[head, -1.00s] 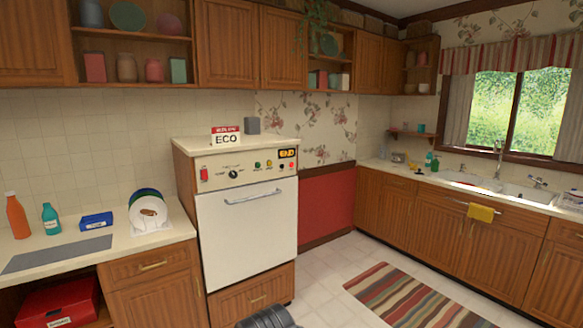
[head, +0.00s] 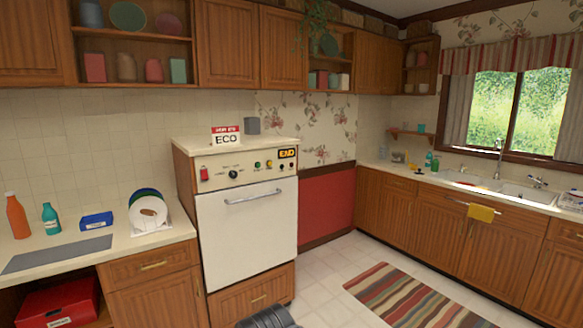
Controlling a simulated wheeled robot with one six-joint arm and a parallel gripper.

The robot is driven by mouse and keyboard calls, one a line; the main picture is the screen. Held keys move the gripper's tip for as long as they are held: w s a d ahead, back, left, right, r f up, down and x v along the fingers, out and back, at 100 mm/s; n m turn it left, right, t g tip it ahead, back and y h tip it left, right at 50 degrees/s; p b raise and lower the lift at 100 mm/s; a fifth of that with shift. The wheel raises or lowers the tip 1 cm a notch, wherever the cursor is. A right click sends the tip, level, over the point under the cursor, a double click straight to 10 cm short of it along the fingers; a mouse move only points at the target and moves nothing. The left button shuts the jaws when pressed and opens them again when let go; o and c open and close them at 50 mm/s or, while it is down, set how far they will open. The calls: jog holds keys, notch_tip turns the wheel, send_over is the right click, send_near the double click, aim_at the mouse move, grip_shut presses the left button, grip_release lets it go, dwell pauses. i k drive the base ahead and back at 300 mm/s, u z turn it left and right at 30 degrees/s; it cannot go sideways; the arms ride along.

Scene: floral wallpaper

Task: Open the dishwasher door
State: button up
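The dishwasher (head: 245,240) stands in the middle of the head view, a white front set in a wooden cabinet. Its door is shut and upright. A metal bar handle (head: 253,197) runs across the top of the door. Above it is a control panel (head: 220,174) with a red switch, knobs, small lights and a yellow END label (head: 287,153). An ECO box (head: 226,136) stands on its top. A dark ribbed part at the bottom edge seems to be mine. My gripper's fingers are not in view.
A counter (head: 130,244) with bottles, a plate rack (head: 150,212) and a blue box is at left. An open nook below holds a red box (head: 60,304). A striped rug (head: 415,300) lies on the floor at right. The floor before the dishwasher looks clear.

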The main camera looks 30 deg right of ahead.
aim_at(245, 231)
jog(key=z, duration=0.9)
jog(key=i, duration=1.75)
jog(key=u, duration=0.8)
jog(key=i, duration=0.3)
jog(key=u, duration=0.35)
